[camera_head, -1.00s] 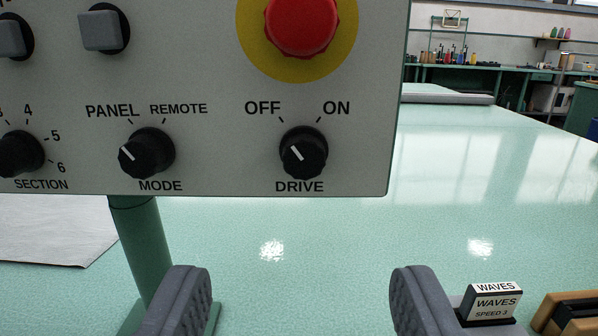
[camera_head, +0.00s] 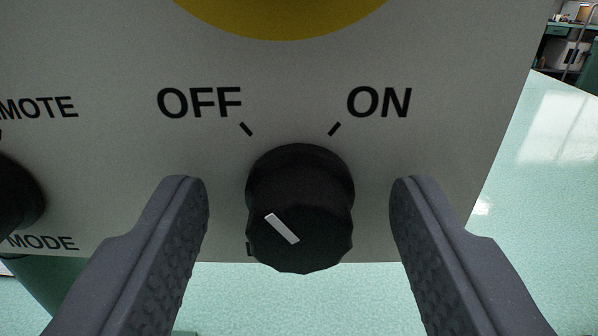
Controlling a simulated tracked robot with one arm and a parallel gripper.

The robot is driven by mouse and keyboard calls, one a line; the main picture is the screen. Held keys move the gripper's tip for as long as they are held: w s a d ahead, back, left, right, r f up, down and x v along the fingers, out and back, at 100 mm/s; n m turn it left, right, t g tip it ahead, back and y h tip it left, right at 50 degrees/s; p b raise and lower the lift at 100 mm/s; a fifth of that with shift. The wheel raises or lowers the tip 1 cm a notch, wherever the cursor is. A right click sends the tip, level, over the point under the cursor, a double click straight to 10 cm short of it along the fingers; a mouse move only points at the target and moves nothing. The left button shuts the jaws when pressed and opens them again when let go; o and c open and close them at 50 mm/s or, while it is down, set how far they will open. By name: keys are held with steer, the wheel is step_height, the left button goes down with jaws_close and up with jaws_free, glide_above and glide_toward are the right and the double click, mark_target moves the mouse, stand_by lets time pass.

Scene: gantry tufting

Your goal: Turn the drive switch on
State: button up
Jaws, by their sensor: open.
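The drive switch (camera_head: 300,210) is a black ribbed knob low on the grey control panel (camera_head: 110,170). Its white pointer line slants up and to the left, toward the OFF mark (camera_head: 246,129). The ON mark (camera_head: 335,129) is at its upper right. My gripper (camera_head: 299,195) is open, with one grey finger on each side of the knob. A gap shows between the knob and each finger, so neither appears to touch it. The DRIVE label below the knob is almost wholly hidden behind it.
The mode knob (camera_head: 15,195) is at the left edge, beyond my left finger. The yellow disc (camera_head: 285,15) of the red stop button is above the switch. The panel's right edge is close to my right finger. The pale green floor or table surface (camera_head: 545,180) beyond is clear.

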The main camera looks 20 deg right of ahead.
steer(key=shift+w, duration=0.15)
steer(key=c, duration=0.9)
steer(key=shift+m, duration=0.3)
steer(key=shift+c, duration=0.2)
steer(key=m, duration=0.2)
steer(key=shift+m+p, duration=0.35)
steer(key=shift+m, duration=0.05)
steer(key=m, duration=0.3)
steer(key=shift+m, duration=0.3)
steer(key=m, duration=0.3)
steer(key=shift+d+f, duration=0.1)
steer(key=shift+d+m, duration=0.1)
steer(key=shift+m, duration=1.8)
